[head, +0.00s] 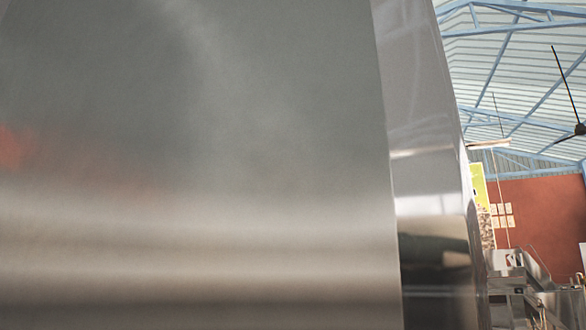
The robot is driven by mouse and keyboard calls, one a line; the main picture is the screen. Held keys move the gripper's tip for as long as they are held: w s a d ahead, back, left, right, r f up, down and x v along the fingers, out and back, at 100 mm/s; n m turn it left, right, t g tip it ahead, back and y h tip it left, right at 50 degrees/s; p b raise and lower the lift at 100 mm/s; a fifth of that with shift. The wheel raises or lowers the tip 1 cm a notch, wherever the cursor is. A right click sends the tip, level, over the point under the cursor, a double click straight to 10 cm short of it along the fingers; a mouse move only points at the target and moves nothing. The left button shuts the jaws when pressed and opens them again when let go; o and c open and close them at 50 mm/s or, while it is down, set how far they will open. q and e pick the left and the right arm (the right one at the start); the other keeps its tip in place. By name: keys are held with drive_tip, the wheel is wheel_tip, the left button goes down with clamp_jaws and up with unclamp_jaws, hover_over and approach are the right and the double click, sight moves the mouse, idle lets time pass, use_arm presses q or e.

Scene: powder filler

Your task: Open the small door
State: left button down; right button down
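A large brushed-metal panel (200,150) fills the left and middle of the head view, very close to the camera. A shinier metal side face (430,150) runs down along its right edge. I cannot tell whether either surface belongs to the small door. No handle, hinge or door outline shows. Neither of my grippers is in view.
At the right, beyond the metal, there is a red-brown wall (540,220) with small papers on it. Metal equipment (520,285) stands at the lower right. A blue-beamed roof (510,60) and a dark ceiling fan (578,129) are overhead.

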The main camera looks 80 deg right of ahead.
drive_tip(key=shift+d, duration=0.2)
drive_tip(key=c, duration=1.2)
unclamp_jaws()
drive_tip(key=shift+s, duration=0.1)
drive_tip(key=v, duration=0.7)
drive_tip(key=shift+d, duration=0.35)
